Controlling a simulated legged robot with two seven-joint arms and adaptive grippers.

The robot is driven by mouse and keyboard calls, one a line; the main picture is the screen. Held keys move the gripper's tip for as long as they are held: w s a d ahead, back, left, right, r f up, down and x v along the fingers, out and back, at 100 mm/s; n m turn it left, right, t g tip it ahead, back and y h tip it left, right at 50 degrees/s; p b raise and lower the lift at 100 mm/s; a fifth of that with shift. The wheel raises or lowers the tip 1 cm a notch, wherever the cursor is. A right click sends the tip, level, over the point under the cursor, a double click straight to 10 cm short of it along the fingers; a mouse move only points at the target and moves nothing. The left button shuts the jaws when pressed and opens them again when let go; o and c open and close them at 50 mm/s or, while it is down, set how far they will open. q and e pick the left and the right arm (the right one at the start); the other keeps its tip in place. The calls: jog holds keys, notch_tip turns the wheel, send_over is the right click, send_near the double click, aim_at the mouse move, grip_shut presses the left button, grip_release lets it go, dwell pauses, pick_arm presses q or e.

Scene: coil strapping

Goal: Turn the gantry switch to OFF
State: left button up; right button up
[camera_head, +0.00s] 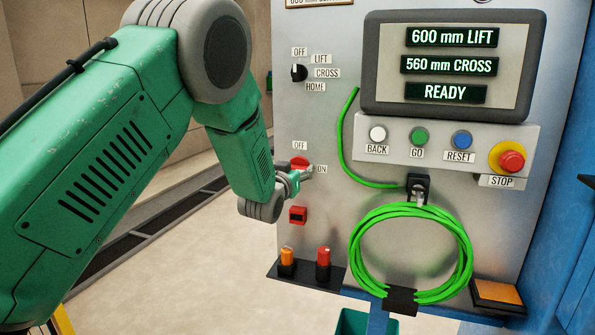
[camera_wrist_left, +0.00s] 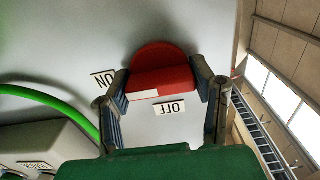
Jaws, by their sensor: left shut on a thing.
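The red switch (camera_head: 299,162) is on the grey panel, with an OFF label (camera_head: 299,146) above it and an ON label (camera_head: 321,169) to its right. In the left wrist view the red knob (camera_wrist_left: 160,80) sits between my fingers, its white mark (camera_wrist_left: 142,95) on the lower left part of its near face. There the ON label (camera_wrist_left: 103,78) is left of it and the OFF label (camera_wrist_left: 169,108) is just below. My left gripper (camera_head: 302,174) is shut on the red switch and partly covers it in the head view. My right gripper is not in view.
A black selector (camera_head: 298,73) is above. A red socket (camera_head: 298,215) and a shelf with an orange plug (camera_head: 287,261) and a red plug (camera_head: 323,263) are below. A green cable coil (camera_head: 360,260) hangs right. The red stop button (camera_head: 511,161) is farther right.

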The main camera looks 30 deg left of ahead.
pick_arm(q)
jog(key=n+b, duration=0.1)
jog(key=n, duration=0.1)
jog(key=n+b, duration=0.2)
jog(key=shift+f+n, duration=0.2)
jog(key=shift+n, duration=0.2)
jog(key=n+b, duration=0.4)
jog(key=shift+n, duration=0.3)
jog(key=n+b, duration=0.4)
jog(key=n, duration=0.1)
jog(key=shift+a+f, duration=0.1)
jog(key=shift+n+b, duration=1.6)
jog(key=shift+n, duration=0.2)
jog(key=o, duration=1.2)
jog(key=shift+c, duration=0.2)
jog(key=shift+s+a, duration=0.1)
